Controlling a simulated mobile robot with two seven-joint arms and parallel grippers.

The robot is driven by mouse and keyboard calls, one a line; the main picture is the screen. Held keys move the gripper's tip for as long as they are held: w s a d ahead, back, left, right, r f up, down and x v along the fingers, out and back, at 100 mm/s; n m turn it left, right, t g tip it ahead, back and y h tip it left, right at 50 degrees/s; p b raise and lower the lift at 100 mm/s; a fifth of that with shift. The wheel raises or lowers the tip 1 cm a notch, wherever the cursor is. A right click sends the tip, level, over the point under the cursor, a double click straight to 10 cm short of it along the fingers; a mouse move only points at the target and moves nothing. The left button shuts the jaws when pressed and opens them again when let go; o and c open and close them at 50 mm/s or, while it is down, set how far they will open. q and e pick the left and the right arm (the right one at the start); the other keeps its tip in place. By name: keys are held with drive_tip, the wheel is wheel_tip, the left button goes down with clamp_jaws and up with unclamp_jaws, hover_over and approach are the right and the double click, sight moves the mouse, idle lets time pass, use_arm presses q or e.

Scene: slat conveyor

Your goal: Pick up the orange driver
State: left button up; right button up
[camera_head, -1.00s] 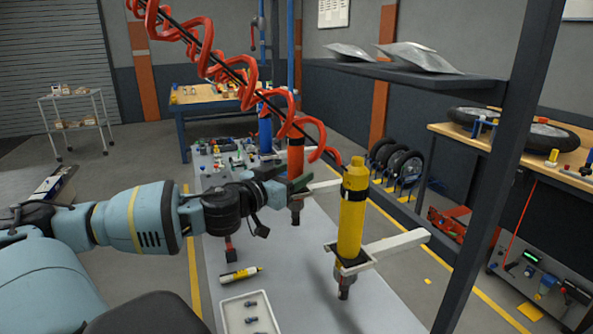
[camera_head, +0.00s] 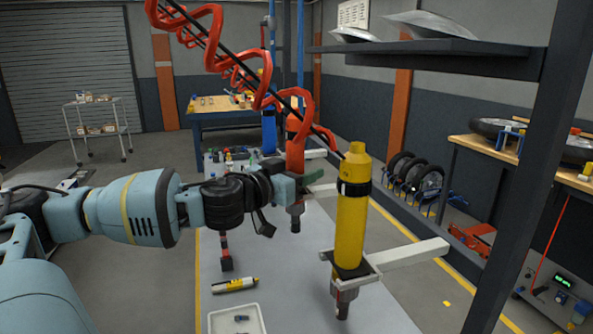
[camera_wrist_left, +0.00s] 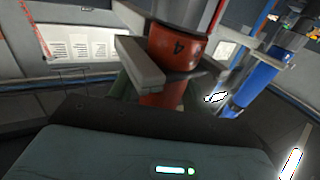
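The orange driver (camera_head: 295,155) hangs upright in a light bracket behind the yellow driver, and its dark tip points down. My left gripper (camera_head: 308,184) is at its lower body, just under the bracket level. In the left wrist view the orange driver (camera_wrist_left: 180,52) stands straight ahead. The green fingers (camera_wrist_left: 160,92) are spread to either side of its lower part, partly hidden by the grey bracket and the gripper's own housing. I cannot see clear contact. My right gripper is not in view.
The yellow driver (camera_head: 351,215) hangs in its bracket (camera_head: 410,252), close right of my left gripper. A blue driver (camera_head: 268,130) hangs farther back. A red coiled hose (camera_head: 255,75) runs above. A white tray (camera_head: 210,325) and a yellow-black marker-like item (camera_head: 236,284) lie below.

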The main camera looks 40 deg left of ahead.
use_arm(q)
drive_tip(key=c, duration=1)
drive_tip(key=shift+r, duration=0.15)
